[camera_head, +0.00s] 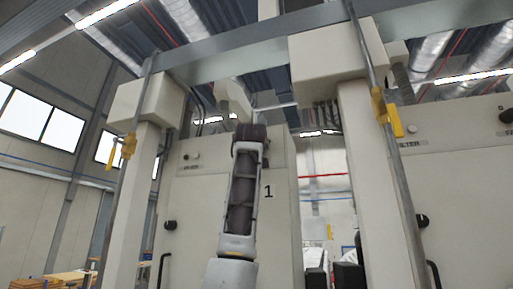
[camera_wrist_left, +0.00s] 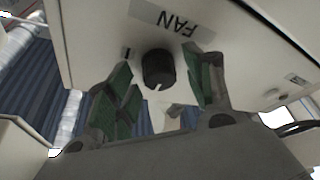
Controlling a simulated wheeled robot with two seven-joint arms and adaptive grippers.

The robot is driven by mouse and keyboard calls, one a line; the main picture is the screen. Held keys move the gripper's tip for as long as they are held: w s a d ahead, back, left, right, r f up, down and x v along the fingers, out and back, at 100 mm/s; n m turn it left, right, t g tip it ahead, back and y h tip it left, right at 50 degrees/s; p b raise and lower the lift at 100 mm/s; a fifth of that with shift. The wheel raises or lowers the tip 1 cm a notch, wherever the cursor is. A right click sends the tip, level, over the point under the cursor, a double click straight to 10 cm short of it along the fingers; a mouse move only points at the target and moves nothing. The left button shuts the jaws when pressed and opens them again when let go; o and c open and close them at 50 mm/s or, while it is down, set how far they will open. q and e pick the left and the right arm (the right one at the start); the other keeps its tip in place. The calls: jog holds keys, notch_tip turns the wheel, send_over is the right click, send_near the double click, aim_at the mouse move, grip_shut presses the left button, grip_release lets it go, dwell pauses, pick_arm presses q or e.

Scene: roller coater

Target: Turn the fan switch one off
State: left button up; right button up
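The fan switch (camera_wrist_left: 158,68) is a round black knob on a pale panel in the left wrist view, with a light notch at its lower edge. The FAN label (camera_wrist_left: 172,18) beside it appears upside down, and a small dark mark is left of the knob. My left gripper (camera_wrist_left: 160,88) is open. Its green-padded fingers lie on either side of the knob in the picture, with a gap to each; I cannot tell the depth. In the head view my raised arm stands in front of the cabinet marked 1 (camera_head: 279,215), and its fan switch is hidden there. My right gripper is not seen.
A second cabinet (camera_head: 462,205) with knobs stands at the right. Pale posts (camera_head: 368,170) with metal poles and yellow fittings flank the middle. A beam (camera_head: 270,55) crosses overhead. Wooden pallets lie at lower left.

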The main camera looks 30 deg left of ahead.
pick_arm(q)
jog(key=v, duration=1.2)
dwell(1.0)
jog(key=shift+f, duration=0.15)
dwell(0.5)
